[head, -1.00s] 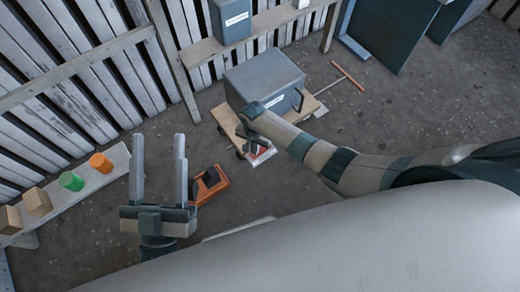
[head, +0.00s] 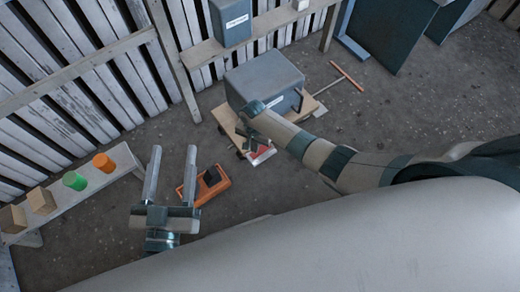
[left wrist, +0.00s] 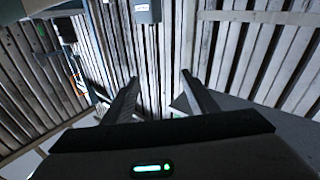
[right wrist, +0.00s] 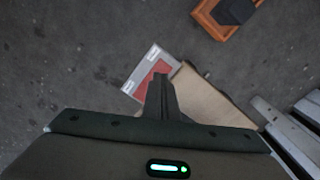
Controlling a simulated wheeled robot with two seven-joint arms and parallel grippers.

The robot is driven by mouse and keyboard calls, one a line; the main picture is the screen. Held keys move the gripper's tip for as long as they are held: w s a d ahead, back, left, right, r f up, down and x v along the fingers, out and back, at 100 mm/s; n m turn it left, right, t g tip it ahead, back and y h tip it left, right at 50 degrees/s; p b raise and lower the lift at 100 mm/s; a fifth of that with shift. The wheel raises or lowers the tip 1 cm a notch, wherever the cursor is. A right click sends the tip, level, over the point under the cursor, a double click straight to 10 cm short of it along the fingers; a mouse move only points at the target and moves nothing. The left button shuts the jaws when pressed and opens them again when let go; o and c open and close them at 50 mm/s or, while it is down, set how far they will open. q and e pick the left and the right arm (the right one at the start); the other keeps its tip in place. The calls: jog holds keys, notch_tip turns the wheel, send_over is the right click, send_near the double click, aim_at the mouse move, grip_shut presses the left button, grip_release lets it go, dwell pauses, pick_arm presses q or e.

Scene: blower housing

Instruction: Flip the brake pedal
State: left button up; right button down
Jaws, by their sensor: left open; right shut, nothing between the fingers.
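A red plate in a pale frame (head: 264,155), which looks like the brake pedal, sits at the near end of a low wooden cart (head: 226,120). It also shows in the right wrist view (right wrist: 148,78), partly covered by my fingers. Which way it is tipped I cannot tell. My right gripper (head: 250,143) is shut and empty, pointing down over or beside the red plate; contact is unclear. Its closed fingers also show in the right wrist view (right wrist: 160,78). My left gripper (head: 173,150) is open and empty, left of the cart, with its fingers (left wrist: 158,78) spread toward the slatted wall.
A grey box (head: 262,80) rests on the cart, and a T-shaped handle (head: 346,76) lies beyond it. An orange block with a black piece (head: 207,186) lies on the floor near my left gripper. A bench (head: 120,160) at left holds green and orange cylinders and wooden blocks.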

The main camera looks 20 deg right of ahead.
jog(key=shift+r+p, duration=0.6)
jog(key=shift+p, duration=0.05)
jog(key=shift+r+p, duration=0.45)
jog(key=shift+p, duration=0.1)
jog(key=shift+r+p, duration=0.55)
jog(key=shift+p, duration=0.1)
pick_arm(q)
jog(key=s+a+f+g+y, duration=0.1)
jog(key=s+a+f+g, duration=0.1)
jog(key=f+g, duration=0.3)
jog(key=s+a+f+g+y+p, duration=0.1)
jog(key=s+a+f+g+y, duration=0.1)
jog(key=f+g, duration=0.3)
jog(key=shift+s+a+f+n, duration=0.3)
jog(key=shift+s+a+f, duration=0.45)
jog(key=shift+f, duration=1.45)
pick_arm(e)
jog(key=shift+r, duration=0.55)
pick_arm(q)
jog(key=shift+s+d, duration=0.15)
